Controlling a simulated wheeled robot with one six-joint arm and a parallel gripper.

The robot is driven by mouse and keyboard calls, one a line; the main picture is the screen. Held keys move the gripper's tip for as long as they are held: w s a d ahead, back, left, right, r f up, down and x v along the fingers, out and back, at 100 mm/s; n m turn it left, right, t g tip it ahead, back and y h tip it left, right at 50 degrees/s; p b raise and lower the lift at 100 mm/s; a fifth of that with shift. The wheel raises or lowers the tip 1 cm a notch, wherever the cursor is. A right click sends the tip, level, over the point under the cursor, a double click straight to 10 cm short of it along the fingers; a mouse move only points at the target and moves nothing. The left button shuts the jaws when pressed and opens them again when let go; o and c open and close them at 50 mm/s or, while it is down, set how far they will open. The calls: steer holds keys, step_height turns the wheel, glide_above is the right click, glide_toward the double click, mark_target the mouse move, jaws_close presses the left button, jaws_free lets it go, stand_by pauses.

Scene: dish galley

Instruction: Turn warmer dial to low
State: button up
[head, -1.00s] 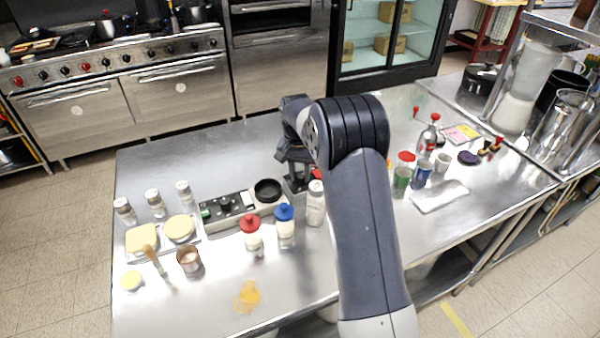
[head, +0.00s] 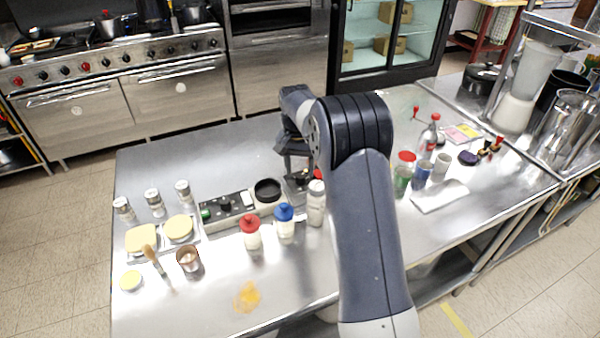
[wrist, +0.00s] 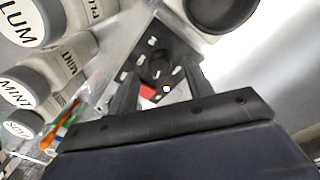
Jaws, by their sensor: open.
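The warmer dial (wrist: 158,66) is a round black knob on a dark plate with white marks and a red patch. In the wrist view it lies between the fingers of my gripper (wrist: 160,90). The fingers are spread apart, with nothing held, and no contact with the dial is clear. In the head view, my gripper (head: 296,165) hangs over a small dark plate (head: 298,184) beside a black round dish (head: 267,190). My arm hides part of this area. The dial's setting is too small to read.
A white bottle (head: 316,205) stands close to the right of the plate; labelled round lids (wrist: 18,25) crowd the wrist view's left side. A panel with a green switch (head: 206,215) lies left of the dish. Red-topped (head: 251,234) and blue-topped (head: 284,222) bottles stand in front.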

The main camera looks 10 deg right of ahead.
mark_target(298, 175)
step_height(298, 175, up, 9)
steer(key=shift+a+f, duration=0.15)
steer(key=shift+a, duration=0.05)
steer(key=shift+w+f, duration=0.1)
steer(key=f, duration=1)
steer(key=shift+d+f, duration=0.25)
steer(key=shift+f, duration=0.15)
